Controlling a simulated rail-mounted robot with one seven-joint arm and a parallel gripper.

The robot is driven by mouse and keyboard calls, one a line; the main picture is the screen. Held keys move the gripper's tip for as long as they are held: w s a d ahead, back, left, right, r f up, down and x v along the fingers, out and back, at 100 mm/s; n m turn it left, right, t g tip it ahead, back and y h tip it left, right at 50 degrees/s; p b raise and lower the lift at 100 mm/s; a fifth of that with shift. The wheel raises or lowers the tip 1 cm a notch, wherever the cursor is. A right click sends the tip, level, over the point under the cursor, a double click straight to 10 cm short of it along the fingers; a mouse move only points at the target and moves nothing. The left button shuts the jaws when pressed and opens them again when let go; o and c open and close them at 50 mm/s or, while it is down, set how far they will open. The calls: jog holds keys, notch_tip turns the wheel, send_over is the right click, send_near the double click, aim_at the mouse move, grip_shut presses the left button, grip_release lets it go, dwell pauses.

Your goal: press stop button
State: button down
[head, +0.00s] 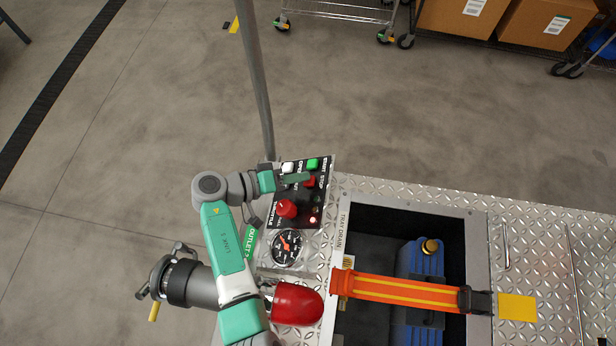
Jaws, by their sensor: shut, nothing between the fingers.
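The black control panel (298,222) stands on the metal deck, with START and STOP lettering along its right edge. The stop button (311,183) is red and sits just below the green button (312,164). It is partly covered by my gripper (304,177). My gripper is shut and empty, reaching in from the left with its tips over or right beside the red button. I cannot tell from this view whether they touch it.
A gauge (287,247) and a red dome (297,303) are nearer. A grey pole (254,75) rises behind. An orange strap (400,291) crosses the tray.

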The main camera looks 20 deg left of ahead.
jog(key=shift+a+r, duration=0.25)
jog(key=shift+r, duration=0.2)
jog(key=a+r+p, duration=0.1)
jog(key=r, duration=0.2)
jog(key=a+r+p, duration=0.1)
jog(key=shift+s+a+r+p, duration=0.15)
jog(key=shift+s+a+p, duration=0.1)
jog(key=shift+a+p, duration=0.05)
dwell(0.8)
